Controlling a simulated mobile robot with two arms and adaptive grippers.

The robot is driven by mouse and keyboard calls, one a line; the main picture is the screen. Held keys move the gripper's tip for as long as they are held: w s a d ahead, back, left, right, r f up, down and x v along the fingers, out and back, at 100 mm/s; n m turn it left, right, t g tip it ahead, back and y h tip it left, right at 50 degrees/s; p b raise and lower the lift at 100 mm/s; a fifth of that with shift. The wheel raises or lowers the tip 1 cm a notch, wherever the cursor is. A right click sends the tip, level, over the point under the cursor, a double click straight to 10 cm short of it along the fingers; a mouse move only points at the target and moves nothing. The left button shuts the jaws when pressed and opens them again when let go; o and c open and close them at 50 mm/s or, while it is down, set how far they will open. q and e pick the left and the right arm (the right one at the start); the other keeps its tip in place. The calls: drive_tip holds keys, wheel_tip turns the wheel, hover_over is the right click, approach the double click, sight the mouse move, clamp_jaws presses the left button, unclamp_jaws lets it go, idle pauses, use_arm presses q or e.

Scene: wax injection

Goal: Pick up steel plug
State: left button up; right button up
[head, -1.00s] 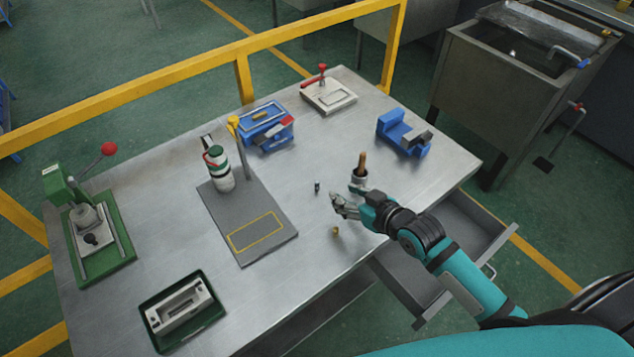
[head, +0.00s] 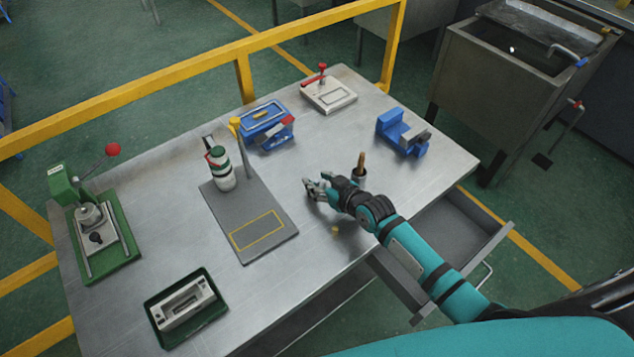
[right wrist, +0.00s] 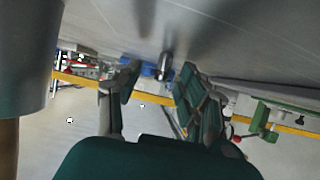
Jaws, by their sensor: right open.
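The steel plug (right wrist: 165,67) is a small grey cylinder standing on the metal table. In the right wrist view, where the table is at the top, it shows between my two fingers, ahead of the palm and nearer the right-hand finger. I cannot tell whether a finger touches it. My right gripper (head: 312,189) is open and low over the table at the plug's place. It also shows in the right wrist view (right wrist: 152,88). In the head view the gripper hides the plug. My left gripper is not in view.
A cup with a wooden-handled tool (head: 360,170) stands close behind my right wrist. A small brass piece (head: 335,231) lies in front. The grey stand plate (head: 262,250) with a bottle (head: 221,170) is to the left. An open drawer (head: 455,235) juts out at right.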

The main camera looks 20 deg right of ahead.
drive_tip(key=shift+s, duration=0.1)
clamp_jaws()
drive_tip(key=shift+r, duration=0.1)
